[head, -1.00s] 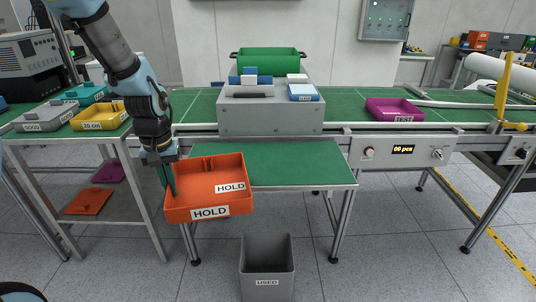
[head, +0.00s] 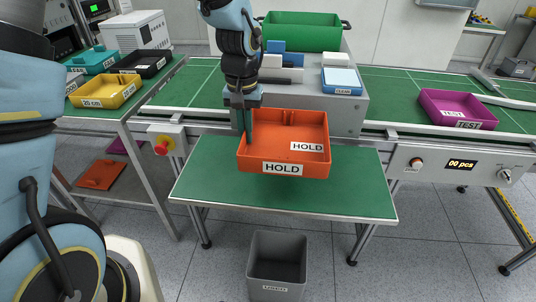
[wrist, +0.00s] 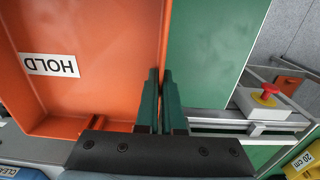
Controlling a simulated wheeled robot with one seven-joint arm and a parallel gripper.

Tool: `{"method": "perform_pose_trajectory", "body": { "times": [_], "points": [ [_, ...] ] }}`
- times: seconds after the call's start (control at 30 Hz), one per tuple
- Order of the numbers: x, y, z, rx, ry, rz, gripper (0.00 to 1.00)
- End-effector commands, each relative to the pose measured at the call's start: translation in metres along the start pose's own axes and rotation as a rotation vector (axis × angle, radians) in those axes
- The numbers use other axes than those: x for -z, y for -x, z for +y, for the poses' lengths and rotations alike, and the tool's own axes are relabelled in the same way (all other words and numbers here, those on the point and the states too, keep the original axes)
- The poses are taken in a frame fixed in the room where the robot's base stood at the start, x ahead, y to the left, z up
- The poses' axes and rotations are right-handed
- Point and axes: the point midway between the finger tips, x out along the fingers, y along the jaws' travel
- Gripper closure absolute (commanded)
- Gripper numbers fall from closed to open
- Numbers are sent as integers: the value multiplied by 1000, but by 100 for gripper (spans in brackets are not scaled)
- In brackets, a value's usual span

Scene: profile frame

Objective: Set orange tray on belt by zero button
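The orange tray (head: 250,164), labelled HOLD, is level in front of the grey box on the belt, above the low green table. My gripper (head: 243,125) is shut on the tray's left side wall. The wrist view shows the two dark green fingers (wrist: 160,100) close together at the tray's wall (wrist: 150,40). The belt (head: 400,92) runs behind. On its front rail, to the right of the tray, is a panel with a "00 pcs" display (head: 460,164), a red button (head: 416,163) and a knob (head: 504,175). Which control is the zero button cannot be read.
A magenta TEST tray (head: 457,108) lies on the belt at right. A red emergency button (head: 162,148) is at left. A grey bin (head: 277,262) stands below. Belt left of TEST is bare.

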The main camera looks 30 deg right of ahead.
Motion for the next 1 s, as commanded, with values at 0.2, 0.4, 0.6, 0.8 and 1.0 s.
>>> {"method": "perform_pose_trajectory", "body": {
  "times": [0.2, 0.4, 0.6, 0.8, 1.0],
  "points": [
    [-1, -32, 0, 0, 0, -2, 100],
    [-1, -52, 0, 0, 1, -5, 100],
    [0, -75, 0, 0, 1, -1, 100],
    [0, -78, 0, -1, 1, 1, 100],
    [0, -82, 0, 0, 1, 0, 100]
  ]
}}
